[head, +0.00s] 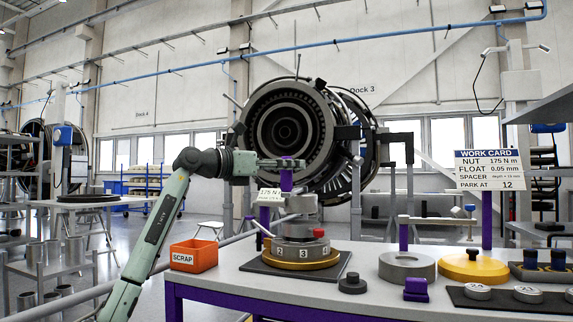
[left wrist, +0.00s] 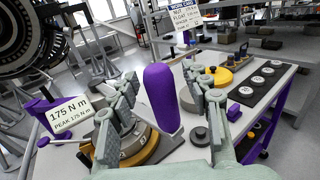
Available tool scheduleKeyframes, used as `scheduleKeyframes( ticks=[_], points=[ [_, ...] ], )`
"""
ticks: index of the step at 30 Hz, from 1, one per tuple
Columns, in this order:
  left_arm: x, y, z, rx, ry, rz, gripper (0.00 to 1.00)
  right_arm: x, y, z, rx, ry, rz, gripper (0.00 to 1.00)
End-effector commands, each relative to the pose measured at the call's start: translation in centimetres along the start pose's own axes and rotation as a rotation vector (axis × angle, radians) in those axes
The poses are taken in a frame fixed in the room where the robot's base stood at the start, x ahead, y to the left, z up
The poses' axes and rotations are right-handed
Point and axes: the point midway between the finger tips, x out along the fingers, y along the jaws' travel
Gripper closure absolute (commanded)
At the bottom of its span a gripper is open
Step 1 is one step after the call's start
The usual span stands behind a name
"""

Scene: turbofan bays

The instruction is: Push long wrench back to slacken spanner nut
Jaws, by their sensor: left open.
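My left gripper (head: 290,163) is open, above the workbench. A thick purple upright handle (head: 287,178), apparently the long wrench's grip, stands at its fingertips. In the left wrist view, this handle (left wrist: 162,98) shows between the two spread fingers, with no clear contact. Below is a grey metal stack (head: 300,228) with numbered faces on a yellow ring (head: 300,264). The spanner nut seems to be part of this stack, but I cannot single it out. The wrench's shaft is largely hidden.
An orange SCRAP bin (head: 194,256) stands at the bench's left end. A black knob (head: 351,284), a grey ring (head: 407,266), a yellow disc (head: 473,268) and a dark strip with discs (head: 510,299) lie to the right. A work card (head: 492,170) stands behind them.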

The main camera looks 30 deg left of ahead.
Motion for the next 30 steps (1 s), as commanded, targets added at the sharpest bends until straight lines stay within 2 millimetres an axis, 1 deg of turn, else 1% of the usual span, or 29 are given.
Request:
scheduleKeyframes(
  ticks=[6, 15, 18, 26, 29, 30],
  points=[
    [0.0, 0.0, 0.0, 0.000, 0.000, 0.000, 0.52, 0.0, 0.0, 0.0, 0.000, 0.000, -0.001, 0.53],
    [0.0, 0.0, 0.0, 0.000, 0.000, 0.000, 0.89, 0.0, 0.0, 0.0, 0.000, 0.000, -0.001, 0.53],
    [0.0, 0.0, 0.0, 0.000, 0.000, 0.000, 1.00, 0.0, 0.0, 0.0, -0.001, 0.000, 0.000, 0.53],
    [0.0, 0.0, 0.0, 0.000, 0.000, 0.000, 1.00, 0.0, 0.0, 0.0, -0.001, 0.000, 0.000, 0.53],
    [0.7, -0.5, 0.1, 0.002, 0.004, 0.009, 1.00, -0.1, 0.0, -0.2, 0.000, 0.002, -0.002, 0.53],
    [1.3, -1.0, 0.2, 0.001, 0.005, 0.015, 1.00, 0.7, -0.1, -0.2, 0.001, -0.002, -0.005, 0.53]
  ],
)
